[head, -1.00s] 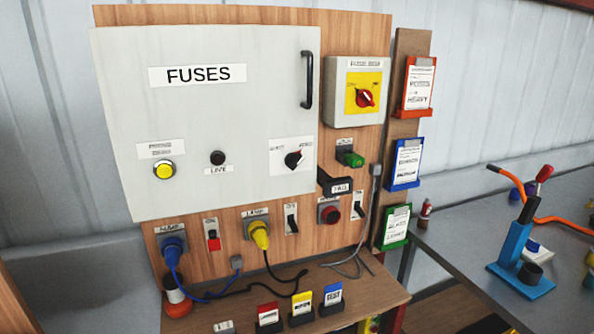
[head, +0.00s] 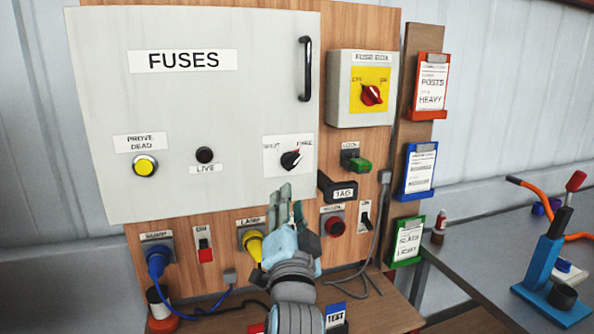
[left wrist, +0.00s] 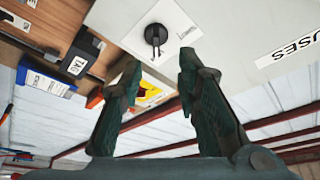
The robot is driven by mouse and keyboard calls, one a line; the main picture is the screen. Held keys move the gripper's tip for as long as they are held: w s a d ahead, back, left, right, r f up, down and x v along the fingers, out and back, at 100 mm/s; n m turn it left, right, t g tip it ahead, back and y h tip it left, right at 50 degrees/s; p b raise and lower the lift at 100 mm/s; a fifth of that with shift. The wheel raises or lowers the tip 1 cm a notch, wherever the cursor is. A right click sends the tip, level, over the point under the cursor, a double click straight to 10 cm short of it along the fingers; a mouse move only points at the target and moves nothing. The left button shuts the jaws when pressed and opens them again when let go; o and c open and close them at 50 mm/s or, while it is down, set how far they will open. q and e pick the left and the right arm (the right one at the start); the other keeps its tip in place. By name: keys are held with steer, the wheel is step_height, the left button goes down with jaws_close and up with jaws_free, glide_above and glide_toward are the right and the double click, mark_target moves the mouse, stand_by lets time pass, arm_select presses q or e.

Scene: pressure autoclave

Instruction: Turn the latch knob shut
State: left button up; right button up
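The latch knob (head: 291,160) is a small black round knob on a white label plate at the lower right of the grey FUSES door (head: 220,100). The plate's words look like SHUT on the left and FREE on the right. The knob's pointer tilts up to the right, toward FREE. My left gripper (head: 290,198) is just below the knob in the head view, pointing up, apart from it. In the left wrist view the knob (left wrist: 155,36) shows beyond the two spread, empty fingers (left wrist: 159,60). My right gripper is not in view.
The black TAG block (head: 338,187) and green lock (head: 356,160) stick out to the knob's right. The door handle (head: 305,68) is above. A yellow plug (head: 252,243) is below, partly behind my gripper. A blue lever tool (head: 548,262) stands on the bench at right.

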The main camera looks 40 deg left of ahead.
mark_target(293, 166)
arm_select(q)
steer(key=x, duration=1.1)
steer(key=shift+w+d+r+p, duration=0.1)
steer(key=shift+w+p, duration=0.25)
steer(key=shift+w, duration=0.25)
